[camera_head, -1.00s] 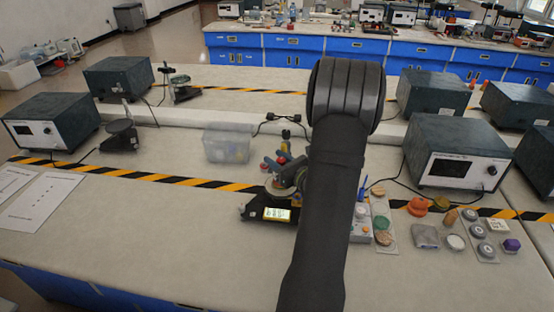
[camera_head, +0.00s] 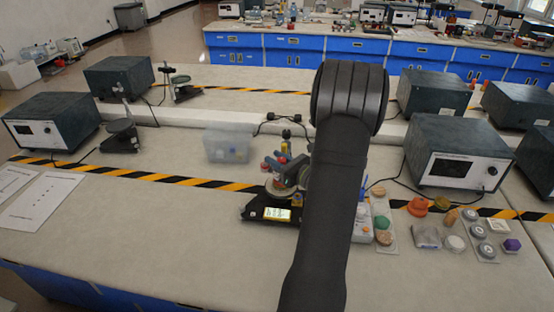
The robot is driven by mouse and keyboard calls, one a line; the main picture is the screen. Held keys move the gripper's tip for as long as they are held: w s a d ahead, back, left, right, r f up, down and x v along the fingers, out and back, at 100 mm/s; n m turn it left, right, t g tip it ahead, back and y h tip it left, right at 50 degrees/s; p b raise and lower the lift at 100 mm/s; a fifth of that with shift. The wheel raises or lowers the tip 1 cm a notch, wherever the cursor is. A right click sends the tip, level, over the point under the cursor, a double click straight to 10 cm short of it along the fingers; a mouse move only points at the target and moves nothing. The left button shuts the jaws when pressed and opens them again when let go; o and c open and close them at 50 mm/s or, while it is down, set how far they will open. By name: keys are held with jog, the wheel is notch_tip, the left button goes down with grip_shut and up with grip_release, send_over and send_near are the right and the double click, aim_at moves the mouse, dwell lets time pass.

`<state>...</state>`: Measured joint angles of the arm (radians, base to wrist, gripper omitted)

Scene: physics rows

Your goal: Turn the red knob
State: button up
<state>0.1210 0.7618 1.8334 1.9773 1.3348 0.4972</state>
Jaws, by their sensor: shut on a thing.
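My gripper (camera_head: 287,184) is partly hidden behind my own dark arm. It is low over a small black device with a lit display (camera_head: 277,214), left of the arm. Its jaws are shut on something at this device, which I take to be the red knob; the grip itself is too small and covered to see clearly. Small red and blue parts (camera_head: 272,165) show just behind the gripper. A separate orange-red knob-like piece (camera_head: 417,206) lies to the right, apart from the gripper.
A clear plastic box (camera_head: 227,146) stands behind and left of the device. Several small coloured pieces and a strip of buttons (camera_head: 383,222) lie right of my arm. Grey instrument boxes (camera_head: 456,160) stand farther right. The bench front left of the device is clear.

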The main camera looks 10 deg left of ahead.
jog(key=o, duration=0.7)
jog(key=v, duration=1.7)
jog(key=shift+s+d, duration=0.15)
jog(key=shift+d, duration=0.05)
jog(key=x, duration=1.7)
jog(key=shift+a, duration=0.25)
